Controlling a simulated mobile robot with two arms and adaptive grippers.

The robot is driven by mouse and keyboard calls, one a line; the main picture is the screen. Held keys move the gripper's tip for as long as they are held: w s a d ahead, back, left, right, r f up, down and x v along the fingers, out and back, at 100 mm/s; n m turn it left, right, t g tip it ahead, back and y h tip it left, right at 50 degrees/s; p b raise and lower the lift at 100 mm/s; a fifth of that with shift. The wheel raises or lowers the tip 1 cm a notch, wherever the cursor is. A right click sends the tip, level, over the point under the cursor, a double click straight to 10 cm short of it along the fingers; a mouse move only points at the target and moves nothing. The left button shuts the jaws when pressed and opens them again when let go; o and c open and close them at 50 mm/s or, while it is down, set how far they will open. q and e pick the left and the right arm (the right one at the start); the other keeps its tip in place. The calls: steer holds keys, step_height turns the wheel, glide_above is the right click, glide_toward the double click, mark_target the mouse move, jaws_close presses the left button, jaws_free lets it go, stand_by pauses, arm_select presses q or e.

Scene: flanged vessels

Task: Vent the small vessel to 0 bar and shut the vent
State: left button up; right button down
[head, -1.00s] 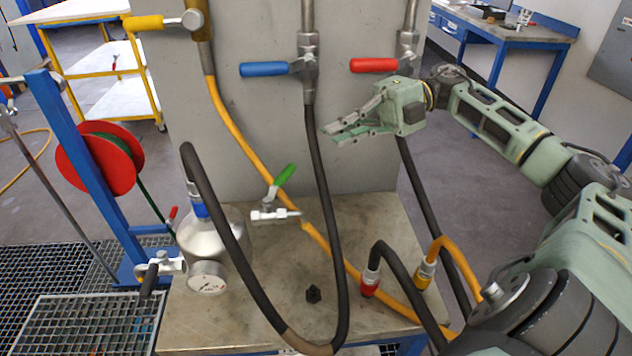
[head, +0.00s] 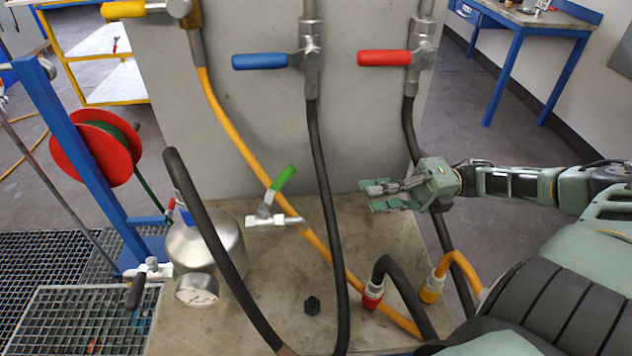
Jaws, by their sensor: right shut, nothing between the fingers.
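The small vessel (head: 218,246) is a silver, rounded body standing at the left of the metal table. A round white gauge (head: 197,290) sits on its front; its reading is too small to tell. A small valve with a black handle (head: 135,291) sticks out at its left, the handle hanging down. A valve with a green handle (head: 283,180) is right of the vessel, its handle slanting up to the right. My right gripper (head: 370,196) is shut and empty, pointing left above the table, apart from the valves and hoses. My left gripper is out of view.
Blue (head: 260,62), red (head: 384,58) and yellow (head: 122,10) valve handles are on the grey panel (head: 270,120). Black (head: 320,180) and yellow (head: 235,135) hoses hang over the table (head: 250,325). A red reel (head: 92,155) is at left.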

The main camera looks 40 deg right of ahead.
glide_toward(277, 186)
steer(key=s+a, duration=0.2)
steer(key=s, duration=0.2)
arm_select(q)
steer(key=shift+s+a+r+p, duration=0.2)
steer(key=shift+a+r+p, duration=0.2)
steer(key=shift+p, duration=0.05)
arm_select(e)
steer(key=shift+w+a+f, duration=0.1)
steer(key=shift+w+a, duration=0.5)
steer(key=shift+w, duration=0.3)
steer(key=shift+w+a, duration=0.55)
steer(key=shift+w, duration=0.35)
